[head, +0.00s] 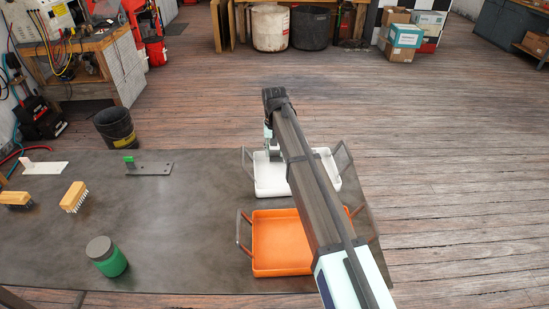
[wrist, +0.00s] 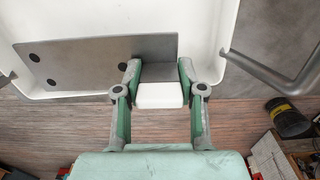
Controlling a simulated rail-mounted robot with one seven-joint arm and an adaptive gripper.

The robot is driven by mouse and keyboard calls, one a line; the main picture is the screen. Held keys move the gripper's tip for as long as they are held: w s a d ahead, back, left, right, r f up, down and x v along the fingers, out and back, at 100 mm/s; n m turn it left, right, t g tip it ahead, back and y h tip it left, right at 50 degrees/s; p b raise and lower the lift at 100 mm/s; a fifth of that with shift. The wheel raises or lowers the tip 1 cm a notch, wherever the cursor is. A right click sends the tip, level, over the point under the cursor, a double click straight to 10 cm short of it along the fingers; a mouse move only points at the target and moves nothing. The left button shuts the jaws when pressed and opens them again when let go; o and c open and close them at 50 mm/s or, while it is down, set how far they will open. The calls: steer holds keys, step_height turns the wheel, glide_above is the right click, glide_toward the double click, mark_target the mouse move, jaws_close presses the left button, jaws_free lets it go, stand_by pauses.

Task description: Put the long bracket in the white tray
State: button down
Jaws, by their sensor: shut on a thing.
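The long bracket is a grey plate (wrist: 85,65) with dark holes and a white block (wrist: 160,95) at one end. My gripper (wrist: 159,77) is shut on it at the block end. In the wrist view the plate lies over the inside of the white tray (wrist: 60,12), near one wall. I cannot tell if it touches the tray floor. In the head view my gripper (head: 270,143) is at the white tray (head: 265,186), partly hidden by my arm, and the bracket is mostly hidden.
An orange tray (head: 275,262) stands in front of the white tray, partly under my arm. A white plate (head: 44,168) and a dark plate with a green block (head: 150,169) lie at left. Two brushes (head: 74,197) and a green jar (head: 108,257) are nearer. The table's middle is clear.

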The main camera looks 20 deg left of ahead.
mark_target(274, 156)
steer(key=shift+f+p, duration=0.5)
steer(key=shift+f, duration=1.55)
steer(key=c, duration=0.7)
jaws_free()
steer(key=shift+f, duration=0.15)
step_height(274, 156, up, 12)
steer(key=b, duration=0.2)
steer(key=shift+b, duration=0.35)
